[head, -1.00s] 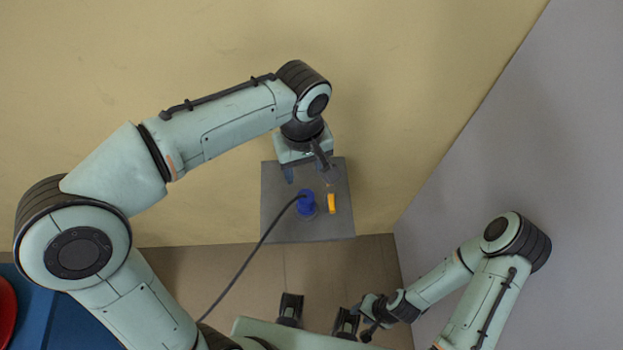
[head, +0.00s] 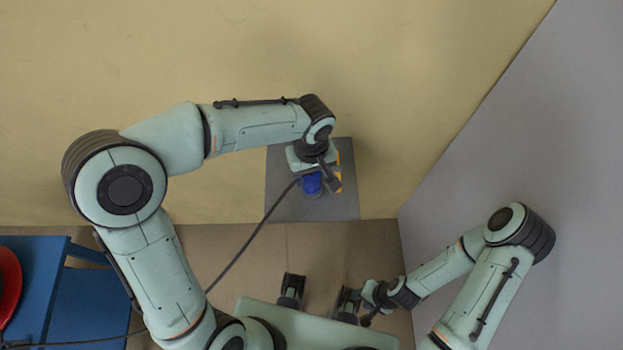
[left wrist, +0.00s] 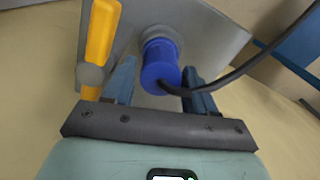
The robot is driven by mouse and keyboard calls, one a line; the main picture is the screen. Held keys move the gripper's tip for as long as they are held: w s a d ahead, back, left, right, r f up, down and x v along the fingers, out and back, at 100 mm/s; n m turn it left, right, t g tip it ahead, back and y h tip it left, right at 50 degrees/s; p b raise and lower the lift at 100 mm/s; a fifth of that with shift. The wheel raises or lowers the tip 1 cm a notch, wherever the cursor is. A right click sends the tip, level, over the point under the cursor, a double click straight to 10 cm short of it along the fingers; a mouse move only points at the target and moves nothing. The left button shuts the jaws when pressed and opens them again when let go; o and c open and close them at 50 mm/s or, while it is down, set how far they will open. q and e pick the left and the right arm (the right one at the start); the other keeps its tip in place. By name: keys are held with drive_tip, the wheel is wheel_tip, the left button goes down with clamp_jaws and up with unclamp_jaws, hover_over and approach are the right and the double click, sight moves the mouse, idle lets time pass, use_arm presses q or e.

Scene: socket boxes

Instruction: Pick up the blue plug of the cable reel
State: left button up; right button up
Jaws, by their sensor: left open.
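The blue plug (head: 311,184) sits in a round grey socket on the grey socket box (head: 285,208), with a black cable (head: 245,245) running from it to the lower left. In the left wrist view the plug (left wrist: 160,66) lies between the two fingers of my left gripper (left wrist: 158,72). The fingers are open, one on each side, with the right one close to the plug and cable. In the head view my left gripper (head: 325,180) partly covers the plug. My right gripper (head: 371,304) is low at the right, away from the box; its jaws are too small to read.
A yellow handle (left wrist: 102,38) stands on the box just left of the left gripper's fingers in the wrist view. A blue frame with a red round part (head: 9,285) is at the far left. A grey wall (head: 530,120) rises on the right.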

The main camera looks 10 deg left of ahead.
use_arm(q)
drive_tip(key=shift+f, duration=0.25)
drive_tip(key=c, duration=0.9)
drive_tip(key=shift+o, duration=0.2)
drive_tip(key=shift+r, duration=0.1)
